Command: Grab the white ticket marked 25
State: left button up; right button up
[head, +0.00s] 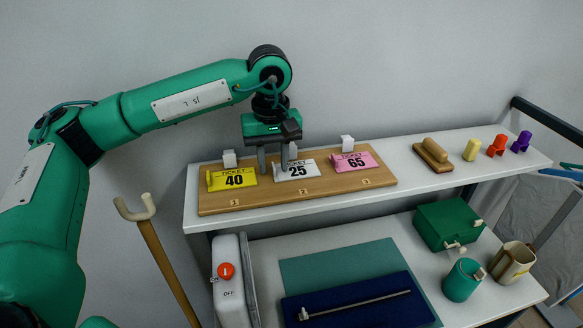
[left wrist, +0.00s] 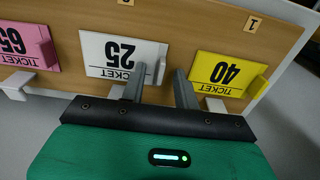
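The white ticket marked 25 (head: 297,170) stands in the middle of a wooden board (head: 330,186) on the upper shelf. In the left wrist view the ticket (left wrist: 108,56) appears upside down, with a small white tab (left wrist: 160,64) at its right end. My left gripper (head: 276,166) is over the ticket's left end, fingers apart and empty. In the left wrist view the gripper's fingers (left wrist: 159,84) appear on either side of the tab; one overlaps the ticket's face. I cannot tell whether they touch it. My right gripper is not in view.
A yellow ticket marked 40 (head: 232,178) is close on the left, a pink ticket marked 65 (head: 356,162) on the right. White blocks (head: 347,142) stand behind. A wooden-handled brush-like object (head: 433,155) and coloured pieces (head: 497,146) are farther right. A green box (head: 447,223) sits below.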

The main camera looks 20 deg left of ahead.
pick_arm(q)
grip_shut()
jog(key=shift+r, duration=0.15)
